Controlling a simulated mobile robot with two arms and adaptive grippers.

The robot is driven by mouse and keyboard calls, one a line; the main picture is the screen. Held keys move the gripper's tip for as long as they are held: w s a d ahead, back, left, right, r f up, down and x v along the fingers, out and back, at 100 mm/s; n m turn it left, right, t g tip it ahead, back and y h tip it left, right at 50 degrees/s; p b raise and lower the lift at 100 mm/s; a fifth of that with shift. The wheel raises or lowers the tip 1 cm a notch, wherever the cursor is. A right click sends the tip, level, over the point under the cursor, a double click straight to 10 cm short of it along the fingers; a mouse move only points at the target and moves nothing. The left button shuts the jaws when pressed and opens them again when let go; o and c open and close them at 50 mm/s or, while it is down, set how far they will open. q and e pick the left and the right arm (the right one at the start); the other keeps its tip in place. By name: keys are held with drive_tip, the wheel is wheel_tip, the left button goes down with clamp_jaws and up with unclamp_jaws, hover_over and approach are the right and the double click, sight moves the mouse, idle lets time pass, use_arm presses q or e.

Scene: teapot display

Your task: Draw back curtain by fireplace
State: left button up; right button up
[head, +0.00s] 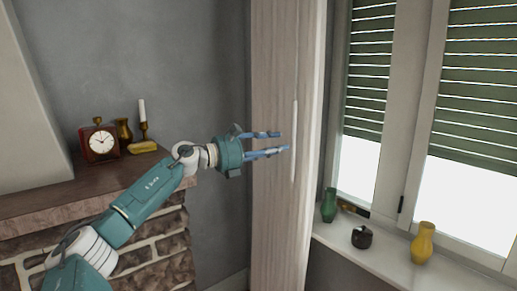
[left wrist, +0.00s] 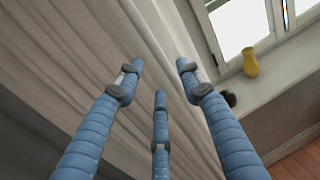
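The pale beige curtain (head: 277,60) hangs in vertical folds between the grey wall and the window, to the right of the fireplace (head: 120,262). My left gripper (head: 284,141) is in front of the curtain at about mid-height in the head view, its blue fingers pointing right. In the left wrist view my left gripper (left wrist: 160,72) has its fingers spread apart, with curtain folds (left wrist: 60,50) behind and between them. I cannot tell whether the fingers touch the cloth. My right gripper is not in view.
A clock (head: 99,143), a candlestick (head: 143,118) and small brass items stand on the mantel at left. The windowsill (head: 385,258) holds a green vase (head: 329,206), a dark pot (head: 362,238) and a yellow vase (head: 423,243). Green blinds (head: 470,80) half cover the window.

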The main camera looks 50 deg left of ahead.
use_arm(q)
drive_tip(key=shift+v, duration=2.75)
